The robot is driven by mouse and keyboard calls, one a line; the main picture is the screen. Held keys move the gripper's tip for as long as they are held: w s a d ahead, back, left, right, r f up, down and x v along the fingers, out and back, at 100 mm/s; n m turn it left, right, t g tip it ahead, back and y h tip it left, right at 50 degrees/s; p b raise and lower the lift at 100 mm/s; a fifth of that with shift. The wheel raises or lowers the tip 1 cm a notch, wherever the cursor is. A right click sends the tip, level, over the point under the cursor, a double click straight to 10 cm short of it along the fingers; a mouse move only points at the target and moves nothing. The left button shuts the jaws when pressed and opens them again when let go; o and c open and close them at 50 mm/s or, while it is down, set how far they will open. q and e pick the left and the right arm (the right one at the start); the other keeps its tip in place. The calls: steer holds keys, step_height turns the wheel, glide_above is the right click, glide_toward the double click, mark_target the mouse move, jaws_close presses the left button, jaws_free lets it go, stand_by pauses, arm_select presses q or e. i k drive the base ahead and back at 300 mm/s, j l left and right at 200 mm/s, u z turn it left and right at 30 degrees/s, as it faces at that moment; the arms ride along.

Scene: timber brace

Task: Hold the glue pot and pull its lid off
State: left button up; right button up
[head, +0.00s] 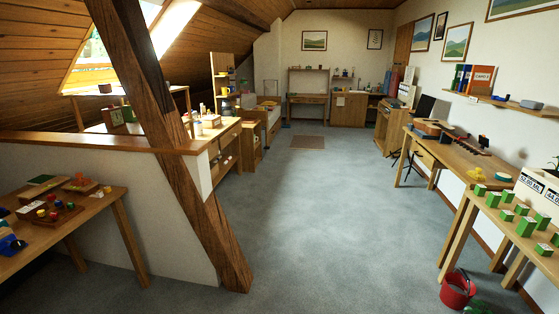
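I cannot pick out a glue pot or its lid in the head view; the small items on the benches are too far off to tell apart. The right-hand workbench (470,168) carries a guitar-like wooden body, a yellow item (448,138) and other small pieces. A long far-left bench (232,128) holds several small bottles and pots too small to identify. Neither of my grippers shows in the view.
A slanting timber brace (160,120) crosses the left foreground beside a low white wall (110,215). A near-left table (75,235) holds coloured pegs. A right table (500,235) holds green boxes. A red bucket (456,291) stands on the floor. The central carpet (320,220) is clear.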

mark_target(198, 128)
steer(key=i+l+z, duration=0.3)
steer(key=i, duration=0.35)
steer(key=i+z, duration=0.3)
steer(key=i, duration=0.35)
steer(key=i+u, duration=0.2)
steer(key=i, duration=0.65)
steer(key=i+l+u, duration=0.2)
steer(key=i, duration=0.65)
steer(key=i+u, duration=0.75)
steer(key=u, duration=0.2)
steer(key=i+l+u, duration=0.3)
steer(key=u, duration=0.15)
steer(key=i+l+u, duration=0.3)
steer(key=u, duration=0.15)
steer(key=l+u, duration=0.25)
steer(key=i+l+u, duration=0.25)
steer(key=u, duration=0.15)
steer(key=i+l+u, duration=0.55)
steer(key=l+u, duration=0.25)
